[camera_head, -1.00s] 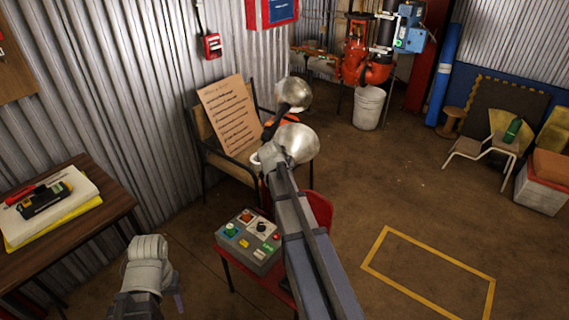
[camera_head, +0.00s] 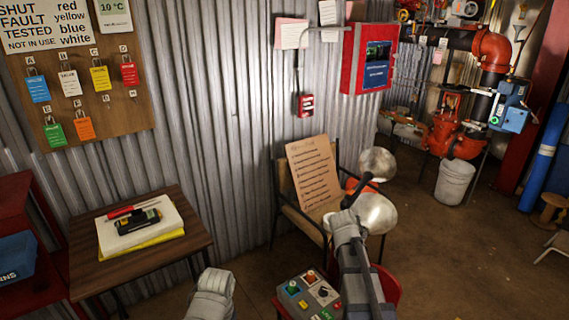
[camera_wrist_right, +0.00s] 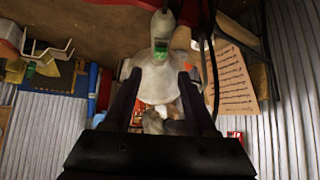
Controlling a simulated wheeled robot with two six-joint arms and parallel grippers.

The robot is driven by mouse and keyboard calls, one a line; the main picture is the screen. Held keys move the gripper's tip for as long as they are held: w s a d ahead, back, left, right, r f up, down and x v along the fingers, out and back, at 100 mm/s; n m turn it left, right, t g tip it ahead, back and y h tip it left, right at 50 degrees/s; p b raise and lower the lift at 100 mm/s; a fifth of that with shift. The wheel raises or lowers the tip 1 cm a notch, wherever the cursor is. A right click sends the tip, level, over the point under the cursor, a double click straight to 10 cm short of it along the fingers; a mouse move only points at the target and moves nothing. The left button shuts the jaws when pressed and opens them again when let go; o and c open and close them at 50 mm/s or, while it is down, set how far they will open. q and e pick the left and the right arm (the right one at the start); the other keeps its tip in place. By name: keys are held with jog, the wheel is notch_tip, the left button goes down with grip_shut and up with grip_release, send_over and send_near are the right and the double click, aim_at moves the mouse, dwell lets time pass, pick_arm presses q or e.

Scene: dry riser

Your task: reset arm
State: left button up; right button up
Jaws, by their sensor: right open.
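In the right wrist view my right gripper (camera_wrist_right: 159,76) is open, its two dark fingers apart. A pale rounded shape (camera_wrist_right: 152,84) shows between and beyond the fingers; I cannot tell whether it touches them.
A wooden table (camera_head: 190,258) with a pad stands left. A control box (camera_head: 308,295) sits low beside my right arm. Behind it is a chair (camera_head: 285,205) holding a cardboard sign (camera_head: 314,172). A white bucket (camera_head: 455,182) stands under red pipework.

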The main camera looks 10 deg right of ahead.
jog(key=s+a+f+n+g+y, duration=0.2)
jog(key=s+a+n, duration=0.2)
jog(key=s+a, duration=0.55)
jog(key=s+a+f+n+g+y, duration=0.15)
jog(key=s+a+n, duration=0.35)
jog(key=a, duration=0.8)
jog(key=s+a+f+n+g+y, duration=0.2)
jog(key=s+a+f+n+g, duration=0.1)
jog(key=s+a, duration=0.7)
notch_tip(320, 180, up, 16)
jog(key=a+p, duration=0.1)
jog(key=p, duration=1.4)
jog(key=shift+w+f+n, duration=0.25)
jog(key=shift+w+n, duration=0.05)
jog(key=shift+w, duration=0.05)
jog(key=shift+a+h, duration=0.1)
jog(key=shift+h, duration=0.15)
dwell(0.8)
